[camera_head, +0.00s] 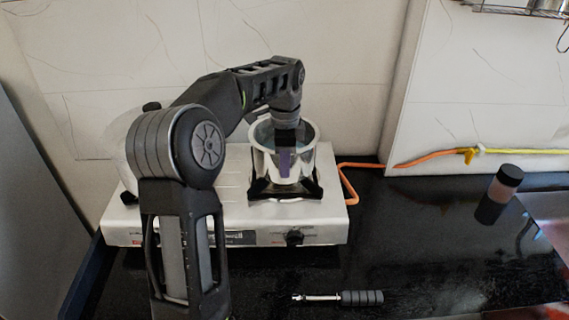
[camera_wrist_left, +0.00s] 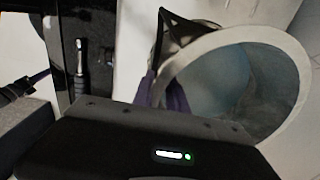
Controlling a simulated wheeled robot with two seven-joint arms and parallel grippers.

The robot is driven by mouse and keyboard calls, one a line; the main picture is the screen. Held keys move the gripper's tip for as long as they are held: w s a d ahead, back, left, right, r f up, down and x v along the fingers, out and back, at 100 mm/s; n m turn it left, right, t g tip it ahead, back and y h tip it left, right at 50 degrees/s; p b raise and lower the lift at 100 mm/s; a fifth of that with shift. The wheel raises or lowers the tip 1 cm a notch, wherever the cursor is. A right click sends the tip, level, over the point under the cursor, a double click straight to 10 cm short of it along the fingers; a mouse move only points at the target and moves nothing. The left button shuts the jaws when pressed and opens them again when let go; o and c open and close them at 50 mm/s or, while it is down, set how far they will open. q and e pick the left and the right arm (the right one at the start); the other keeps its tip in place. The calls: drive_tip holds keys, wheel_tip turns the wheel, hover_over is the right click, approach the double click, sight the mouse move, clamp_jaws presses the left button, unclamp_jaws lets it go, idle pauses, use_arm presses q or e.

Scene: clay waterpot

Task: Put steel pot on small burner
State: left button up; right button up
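The steel pot (camera_head: 306,160) is upright on the right-hand burner stand (camera_head: 316,190) of the steel stove (camera_head: 235,200). My left gripper (camera_head: 285,160) reaches down over the pot's near side. Purple finger parts show at the pot wall, close together and appearing shut on the rim. In the left wrist view the open rim of the pot (camera_wrist_left: 293,75) fills the right side, and purple finger parts (camera_wrist_left: 168,96) sit at its edge.
My left arm hides much of the stove's left side. A dark-handled lighter-like tool (camera_head: 345,297) lies on the black counter. A brown bottle (camera_head: 498,195) stands at the right. An orange hose (camera_head: 350,180) runs behind the stove. Counter between stove and bottle is clear.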

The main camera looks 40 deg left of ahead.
use_arm(q)
drive_tip(key=shift+o, duration=0.3)
drive_tip(key=shift+r, duration=0.1)
drive_tip(key=shift+r, duration=0.2)
wheel_tip(320, 180, up, 2)
wheel_tip(320, 180, up, 5)
drive_tip(key=p, duration=0.3)
drive_tip(key=shift+f, duration=0.15)
drive_tip(key=shift+r+p, duration=0.35)
drive_tip(key=shift+p, duration=0.2)
drive_tip(key=shift+f, duration=0.1)
drive_tip(key=shift+o, duration=0.5)
